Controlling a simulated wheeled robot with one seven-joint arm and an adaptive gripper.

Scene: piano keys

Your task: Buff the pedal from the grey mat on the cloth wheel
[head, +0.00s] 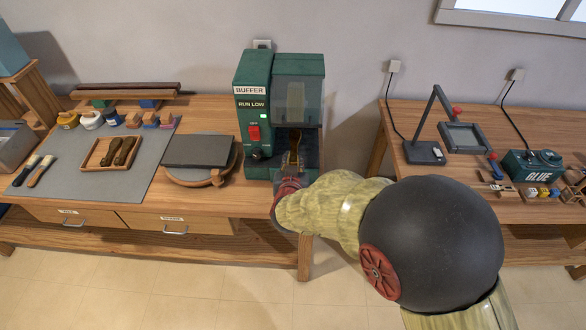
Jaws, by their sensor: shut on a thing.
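The green buffer (252,105) stands on the bench, labelled "BUFFER" and "RUN LOW", with a green light lit and a red switch. Its clear guard (296,98) covers the wheel area, and the cloth wheel cannot be made out clearly. My gripper (293,172) reaches into the buffer's opening from the front, mostly hidden by my wrist. It is shut on a narrow brass-coloured piece, which looks like the pedal (293,153), just below the guard. Whether the pedal touches the wheel cannot be told. The grey mat (75,168) lies on the bench at left.
On the mat are a wooden tray (94,158) with dark brown pieces, two brushes (40,171) and several small pots and blocks. A dark slab (198,150) on a round stand is left of the buffer.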

